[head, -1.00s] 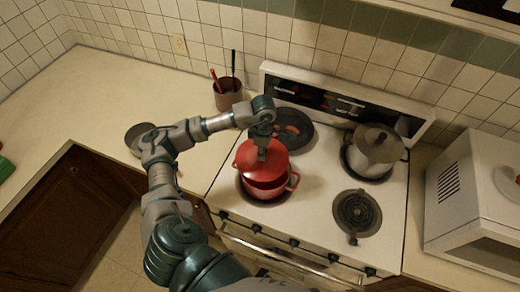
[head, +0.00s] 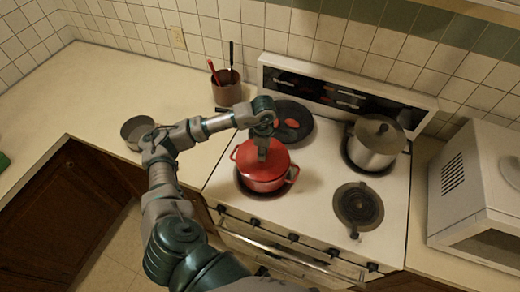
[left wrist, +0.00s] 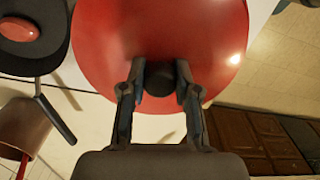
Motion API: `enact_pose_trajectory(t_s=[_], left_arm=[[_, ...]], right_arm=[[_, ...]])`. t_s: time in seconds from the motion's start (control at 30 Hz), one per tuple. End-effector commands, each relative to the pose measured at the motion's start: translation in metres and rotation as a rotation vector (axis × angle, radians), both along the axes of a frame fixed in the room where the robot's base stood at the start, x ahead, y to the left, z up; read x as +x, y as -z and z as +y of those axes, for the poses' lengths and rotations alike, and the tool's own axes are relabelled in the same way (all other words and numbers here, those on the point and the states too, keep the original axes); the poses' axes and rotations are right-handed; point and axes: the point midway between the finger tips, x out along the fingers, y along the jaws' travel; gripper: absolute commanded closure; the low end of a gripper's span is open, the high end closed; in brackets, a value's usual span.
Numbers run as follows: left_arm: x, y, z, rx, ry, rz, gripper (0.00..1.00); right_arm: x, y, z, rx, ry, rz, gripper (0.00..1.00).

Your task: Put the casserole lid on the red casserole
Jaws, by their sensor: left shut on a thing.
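The red casserole (head: 264,181) stands on the front left burner of the stove, with a handle on each side. The red casserole lid (head: 277,156) lies over its top and looks level and lined up with the rim. In the left wrist view the lid (left wrist: 120,40) fills the upper middle, and its dark knob (left wrist: 161,78) sits between my fingers. My left gripper (head: 262,152) is shut on the knob from above; it also shows in the left wrist view (left wrist: 160,85). The casserole is hidden under the lid there. My right gripper is not in view.
A dark pan (head: 292,122) with reddish pieces sits on the back left burner. A steel pot (head: 374,146) stands back right. A utensil crock (head: 227,92) and a grey pan (head: 137,131) stand on the left counter.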

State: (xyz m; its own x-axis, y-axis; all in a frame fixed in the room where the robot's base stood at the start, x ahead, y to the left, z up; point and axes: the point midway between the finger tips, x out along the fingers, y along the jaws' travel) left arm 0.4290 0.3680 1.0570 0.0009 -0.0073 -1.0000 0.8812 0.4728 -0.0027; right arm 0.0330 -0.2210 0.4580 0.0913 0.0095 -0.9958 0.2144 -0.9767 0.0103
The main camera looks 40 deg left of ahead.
Motion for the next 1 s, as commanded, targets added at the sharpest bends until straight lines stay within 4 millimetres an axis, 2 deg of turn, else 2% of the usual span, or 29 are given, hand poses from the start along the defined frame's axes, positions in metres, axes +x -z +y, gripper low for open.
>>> enact_pose_trajectory(t_s=[0.2, 0.4, 0.57, 0.8, 1.0], left_arm=[[-0.001, 0.001, -0.005, -0.004, 0.005, 0.0, 1.0], [-0.001, 0.003, -0.002, -0.009, 0.003, 0.0, 1.0], [-0.001, 0.004, -0.003, -0.011, 0.003, -0.001, 1.0], [-0.002, 0.005, -0.011, -0.007, 0.003, 0.001, 1.0], [-0.002, 0.004, -0.016, -0.005, 0.005, 0.002, 1.0]], right_arm=[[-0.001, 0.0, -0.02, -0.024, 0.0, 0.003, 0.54], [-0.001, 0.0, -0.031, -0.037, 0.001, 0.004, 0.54], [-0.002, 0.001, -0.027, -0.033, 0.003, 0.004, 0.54], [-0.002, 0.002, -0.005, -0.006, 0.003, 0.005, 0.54], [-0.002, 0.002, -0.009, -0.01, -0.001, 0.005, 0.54]])
